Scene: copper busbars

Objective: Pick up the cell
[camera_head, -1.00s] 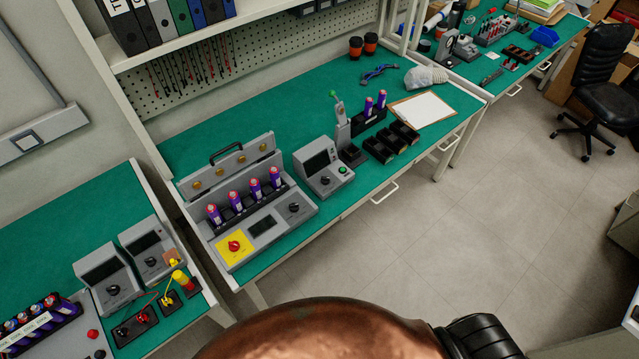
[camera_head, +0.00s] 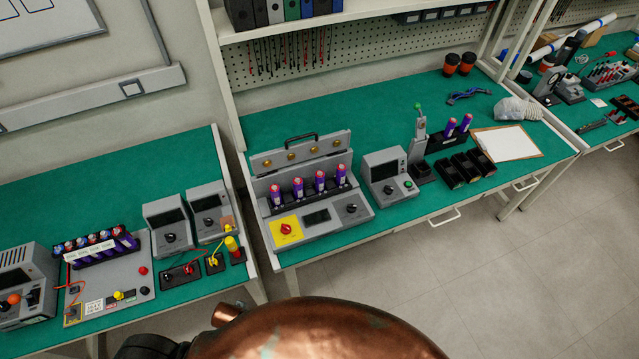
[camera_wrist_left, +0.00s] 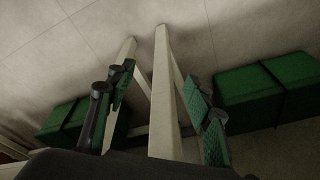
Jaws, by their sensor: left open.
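Several purple cells (camera_head: 320,182) stand upright in a row in a grey tester (camera_head: 352,209) on the middle bench, its lid raised behind them. Two more purple cells (camera_head: 458,126) stand upright in a black holder to the right. Several purple cells (camera_head: 98,246) with coloured tops sit in a rack on the left bench. The pictures do not show which one is the cell meant. My left gripper (camera_wrist_left: 158,80) is open and empty in the left wrist view, with floor and bench legs beyond it and no cell near. Neither gripper shows in the head view.
A small grey meter (camera_head: 388,178), black trays (camera_head: 466,169) and a clipboard (camera_head: 507,143) stand right of the tester. Wired connectors (camera_head: 213,263) lie on the left bench. A gap separates the two benches. Green boxes (camera_wrist_left: 265,95) are in the left wrist view.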

